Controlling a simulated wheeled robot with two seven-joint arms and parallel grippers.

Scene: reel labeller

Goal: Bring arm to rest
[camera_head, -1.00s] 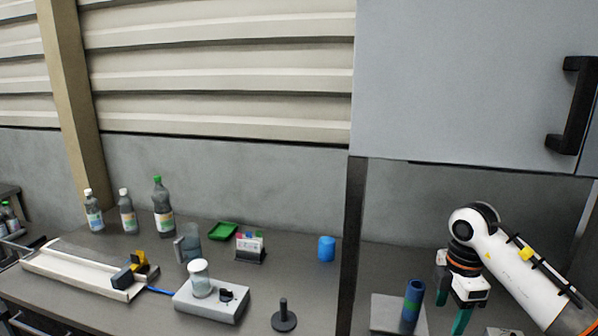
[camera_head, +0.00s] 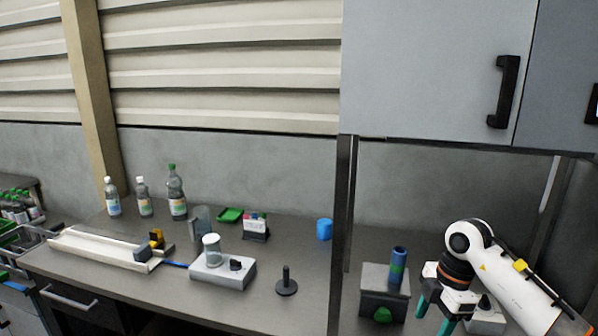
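My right arm comes in from the lower right. Its gripper (camera_head: 433,319) has two green fingers that point down and stand apart, with nothing seen between them. It is to the right of a grey box (camera_head: 372,277) that carries a blue cylinder with a green band (camera_head: 398,266). A green rounded piece (camera_head: 382,314) shows at the front of the box. My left gripper is not in view.
A grey post (camera_head: 342,230) divides the bench. Left of it are a white tray (camera_head: 85,247), a grey device (camera_head: 232,273) with a jar, a black spindle (camera_head: 287,285), a blue cylinder (camera_head: 324,229) and bottles (camera_head: 177,195). A cabinet (camera_head: 430,65) hangs above the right arm.

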